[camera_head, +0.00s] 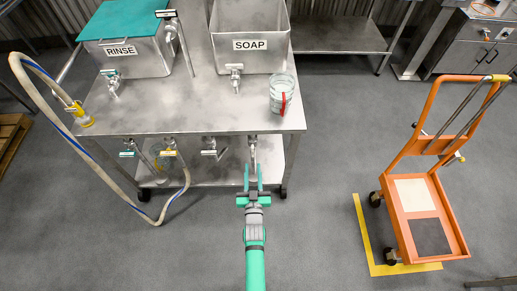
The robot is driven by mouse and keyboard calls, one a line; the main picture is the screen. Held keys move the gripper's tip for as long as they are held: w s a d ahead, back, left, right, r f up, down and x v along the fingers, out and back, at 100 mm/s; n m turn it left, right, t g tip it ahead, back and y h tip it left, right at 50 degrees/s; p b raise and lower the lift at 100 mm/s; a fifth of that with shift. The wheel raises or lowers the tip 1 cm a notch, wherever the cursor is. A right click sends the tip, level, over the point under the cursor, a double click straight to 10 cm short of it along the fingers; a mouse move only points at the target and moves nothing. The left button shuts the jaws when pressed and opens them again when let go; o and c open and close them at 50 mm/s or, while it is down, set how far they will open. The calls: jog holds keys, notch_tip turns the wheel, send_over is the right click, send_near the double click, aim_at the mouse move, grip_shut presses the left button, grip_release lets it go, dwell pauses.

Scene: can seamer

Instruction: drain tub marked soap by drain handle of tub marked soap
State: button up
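The steel tub marked SOAP (250,60) stands on the steel table, with a tap (236,78) on its front. Below the table's front edge hang several small valve fittings with handles. One fitting (209,152) is below and left of the SOAP tub. Another (252,143) is further right, just beyond my gripper. I cannot tell which is the SOAP tub's drain handle. My green gripper (253,172) is in front of the table, its fingers apart, pointing at the right-hand fitting. Whether the fingers touch it is not clear.
A tub marked RINSE (130,52) with a teal lid stands left on the table (185,108). A glass jar (282,93) is near the right front edge. A hose (87,165) loops off the left. An orange cart (428,212) stands right; open floor lies between.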

aim_at(253, 151)
jog(key=w, duration=1)
jog(key=shift+w, duration=0.3)
jog(key=shift+c, duration=0.4)
